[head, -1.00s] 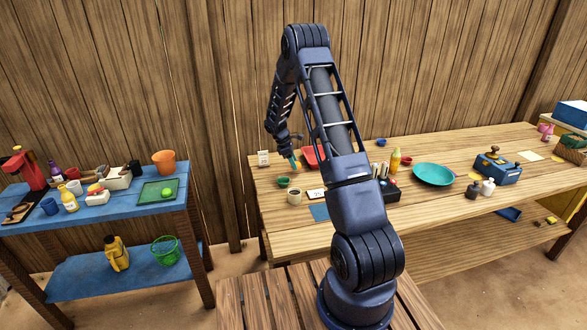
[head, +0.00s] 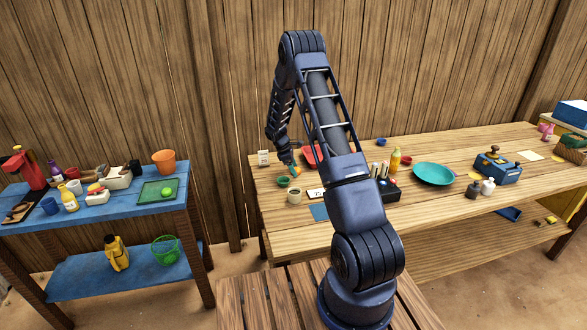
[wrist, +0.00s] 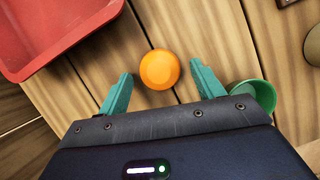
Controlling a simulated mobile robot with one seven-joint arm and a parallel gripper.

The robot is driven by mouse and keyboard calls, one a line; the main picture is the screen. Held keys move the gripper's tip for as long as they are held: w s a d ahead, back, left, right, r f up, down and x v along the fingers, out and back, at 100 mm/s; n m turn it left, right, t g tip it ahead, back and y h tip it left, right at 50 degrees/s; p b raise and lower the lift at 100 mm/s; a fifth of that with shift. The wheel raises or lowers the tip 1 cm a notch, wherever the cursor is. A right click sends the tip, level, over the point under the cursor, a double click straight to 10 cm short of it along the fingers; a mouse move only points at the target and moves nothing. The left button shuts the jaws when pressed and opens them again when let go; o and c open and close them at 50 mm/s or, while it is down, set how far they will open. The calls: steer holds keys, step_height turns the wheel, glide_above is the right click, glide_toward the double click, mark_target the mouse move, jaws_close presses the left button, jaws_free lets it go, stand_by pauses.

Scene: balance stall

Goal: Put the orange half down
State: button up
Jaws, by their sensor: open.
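The orange half (wrist: 159,69) shows in the wrist view as a round orange face on the wooden table, between and slightly beyond my gripper's fingertips. My gripper (wrist: 158,84) is open, with its teal fingers apart on either side of the orange half and a visible gap on each side. In the head view my gripper (head: 294,170) is low over the left part of the long table, beside the red tray (head: 310,152). A small bit of orange shows by the fingers there, too small to make out well.
The red tray's corner (wrist: 50,30) is at upper left in the wrist view. A green cup (wrist: 256,95) stands close to the right finger. A teal plate (head: 433,174) lies farther right.

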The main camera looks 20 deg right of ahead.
steer(key=shift+r, duration=0.15)
steer(key=v, duration=1.2)
steer(key=s+d+r+m+t+y, duration=0.1)
steer(key=s+r+m, duration=0.1)
steer(key=s+r, duration=0.35)
steer(key=s+d+r+m, duration=0.1)
steer(key=s+r+m, duration=0.15)
steer(key=r, duration=0.55)
steer(key=s+r+m+t+y, duration=0.1)
steer(key=s+r+m, duration=0.2)
steer(key=s+r, duration=0.9)
steer(key=s+r+m+t+y, duration=0.2)
steer(key=s+m, duration=0.5)
steer(key=s, duration=2.1)
steer(key=shift+s+d+t, duration=0.3)
steer(key=shift+t, duration=0.6)
